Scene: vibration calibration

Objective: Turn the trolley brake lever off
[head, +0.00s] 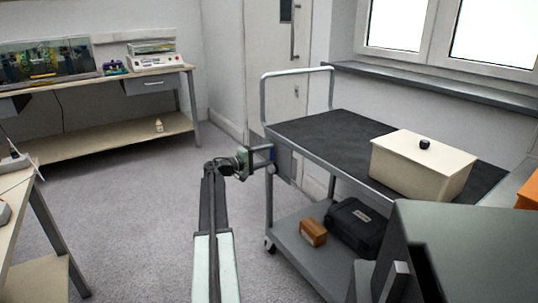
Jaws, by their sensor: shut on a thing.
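The grey trolley (312,150) stands right of centre, with a dark top, a lower shelf and a tubular push handle at its left end. My gripper (262,157) reaches out from the front and is at the trolley's near left corner, just below the top deck. It is shut on a small part at that corner, which I take to be the brake lever. The lever is mostly hidden by the jaws, so its angle cannot be told.
A cream lidded box (415,165) sits on the trolley top. A black case (355,225) and a brown box (313,232) lie on its lower shelf. A workbench (150,78) stands at the back left, another table edge at left. The floor (130,210) between is clear.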

